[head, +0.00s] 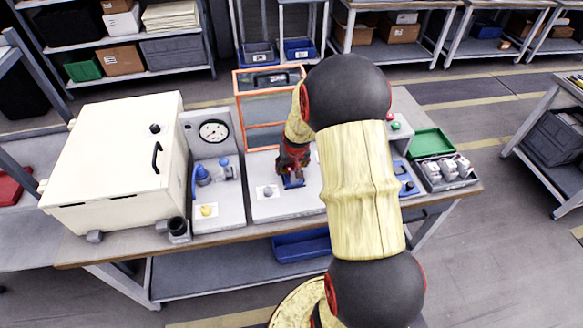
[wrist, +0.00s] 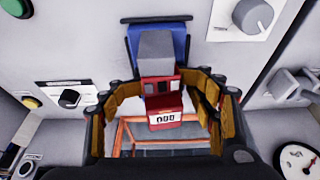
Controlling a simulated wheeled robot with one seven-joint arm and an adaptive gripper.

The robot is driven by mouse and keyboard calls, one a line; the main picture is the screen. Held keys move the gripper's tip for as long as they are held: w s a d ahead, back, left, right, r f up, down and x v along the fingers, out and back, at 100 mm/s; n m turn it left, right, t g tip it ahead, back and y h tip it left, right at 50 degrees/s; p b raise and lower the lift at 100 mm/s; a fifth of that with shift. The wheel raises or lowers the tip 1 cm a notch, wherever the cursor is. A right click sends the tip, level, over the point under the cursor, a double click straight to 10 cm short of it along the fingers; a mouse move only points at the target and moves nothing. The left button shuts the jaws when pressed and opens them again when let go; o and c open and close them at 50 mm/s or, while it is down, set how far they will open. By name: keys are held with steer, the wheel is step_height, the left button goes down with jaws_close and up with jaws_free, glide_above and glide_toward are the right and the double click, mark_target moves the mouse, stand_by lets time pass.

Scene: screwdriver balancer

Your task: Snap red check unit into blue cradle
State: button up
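The red check unit (wrist: 165,112) has a white counter window and sits between my fingers in the wrist view. My gripper (wrist: 165,82) has its orange-yellow fingers close along both sides of the unit and appears shut on it. A grey block (wrist: 156,45) shows just beyond the red body, against the blue cradle (wrist: 178,38). In the head view my gripper (head: 292,168) points down over the blue cradle (head: 293,183) on the white panel. The arm and fingers hide most of the unit there. I cannot tell whether the unit touches the cradle.
An orange-framed clear guard (head: 263,125) stands open behind the panel. A cream cabinet (head: 115,165) is at the left, beside a gauge (head: 213,131). A green tray (head: 431,142) and a dark tray of white-grey units (head: 447,183) are at the right. A knob (wrist: 69,98) is near my gripper.

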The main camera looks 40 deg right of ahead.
steer(key=v, duration=1.1)
steer(key=shift+a+r, duration=0.1)
steer(key=shift+r, duration=0.25)
steer(key=shift+c, duration=0.2)
